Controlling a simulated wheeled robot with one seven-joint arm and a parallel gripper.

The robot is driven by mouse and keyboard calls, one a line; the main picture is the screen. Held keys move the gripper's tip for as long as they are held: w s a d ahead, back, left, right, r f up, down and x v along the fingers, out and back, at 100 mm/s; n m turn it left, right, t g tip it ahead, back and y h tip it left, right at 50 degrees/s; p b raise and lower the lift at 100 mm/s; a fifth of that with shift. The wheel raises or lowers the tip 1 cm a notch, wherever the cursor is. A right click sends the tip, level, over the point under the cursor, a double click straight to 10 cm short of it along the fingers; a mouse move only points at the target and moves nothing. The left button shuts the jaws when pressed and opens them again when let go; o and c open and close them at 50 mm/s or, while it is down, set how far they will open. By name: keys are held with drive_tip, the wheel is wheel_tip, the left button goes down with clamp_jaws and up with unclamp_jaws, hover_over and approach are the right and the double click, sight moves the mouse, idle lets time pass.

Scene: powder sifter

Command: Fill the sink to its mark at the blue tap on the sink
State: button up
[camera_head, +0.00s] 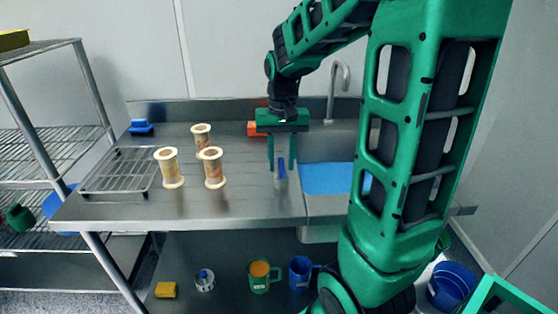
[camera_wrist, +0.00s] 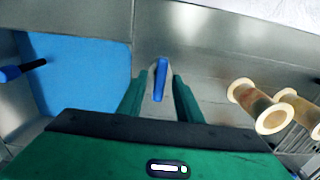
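The sink (camera_head: 324,207) is set into the right part of the steel counter and holds a flat blue surface of water (camera_head: 326,178). The water also shows in the wrist view (camera_wrist: 80,80). A grey curved spout (camera_head: 344,75) rises behind the sink. The blue tap handle (camera_head: 281,168) stands upright on a small grey base just left of the sink. My gripper (camera_head: 281,174) points down over it, with a finger on either side. In the wrist view the blue handle (camera_wrist: 160,80) lies between the open fingers (camera_wrist: 158,92), with gaps visible. A fill mark cannot be made out.
Several cream spools (camera_head: 169,167) stand left of my gripper, beside a wire rack (camera_head: 118,171). A blue item with a dark end (camera_wrist: 22,69) shows at the sink's other side. Mugs (camera_head: 263,277) stand on the lower shelf.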

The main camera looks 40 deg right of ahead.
sight(281, 163)
clamp_jaws()
drive_tip(key=shift+m, duration=3.1)
unclamp_jaws()
wheel_tip(281, 163, up, 11)
drive_tip(key=shift+w+f, duration=0.1)
